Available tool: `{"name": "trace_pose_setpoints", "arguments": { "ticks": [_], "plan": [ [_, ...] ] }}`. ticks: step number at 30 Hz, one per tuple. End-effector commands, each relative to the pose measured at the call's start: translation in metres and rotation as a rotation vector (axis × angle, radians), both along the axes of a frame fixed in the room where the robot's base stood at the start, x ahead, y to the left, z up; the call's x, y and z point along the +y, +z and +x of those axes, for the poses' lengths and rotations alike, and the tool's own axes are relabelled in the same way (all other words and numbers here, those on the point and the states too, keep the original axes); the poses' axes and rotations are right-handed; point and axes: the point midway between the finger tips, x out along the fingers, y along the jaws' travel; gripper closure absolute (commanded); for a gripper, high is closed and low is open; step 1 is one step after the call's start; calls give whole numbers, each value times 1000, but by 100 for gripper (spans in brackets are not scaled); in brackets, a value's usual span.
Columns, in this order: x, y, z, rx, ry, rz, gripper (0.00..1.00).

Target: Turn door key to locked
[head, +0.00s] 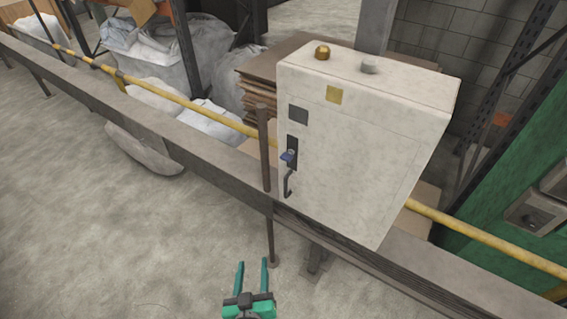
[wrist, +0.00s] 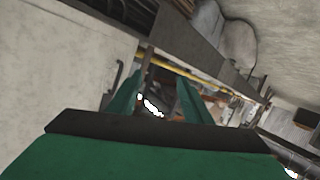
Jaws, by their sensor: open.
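A white cabinet (head: 345,155) stands behind the rail, with a closed door facing me. A blue key (head: 287,156) sits in a dark lock plate (head: 292,146) on the door's left side, above a dark curved handle (head: 288,184). My gripper (head: 253,264) is low in front of the cabinet, below and left of the key, apart from it. Its two green fingers are spread and empty. In the wrist view the fingers (wrist: 158,92) point past the cabinet's edge; the cabinet door (wrist: 70,70) and handle (wrist: 116,75) show at left. I cannot make out the key there.
A long grey rail (head: 200,145) runs across in front of the cabinet, with a thin rusty post (head: 264,150) just left of the door. A yellow pipe (head: 190,103) runs behind. A green machine (head: 515,180) stands at right. The floor (head: 100,240) at lower left is clear.

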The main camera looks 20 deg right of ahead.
Motion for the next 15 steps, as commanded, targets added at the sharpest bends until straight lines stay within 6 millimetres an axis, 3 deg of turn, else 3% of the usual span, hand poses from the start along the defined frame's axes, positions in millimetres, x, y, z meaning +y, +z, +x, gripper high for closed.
{"name": "trace_pose_setpoints", "arguments": {
  "ticks": [1,6,12,15],
  "plan": [
    [-4,12,20,-21,-36,-10,55],
    [-25,54,70,-87,-191,-31,55],
    [-50,120,111,-202,-398,-25,55],
    [-59,151,122,-261,-491,-14,55]
  ]
}}
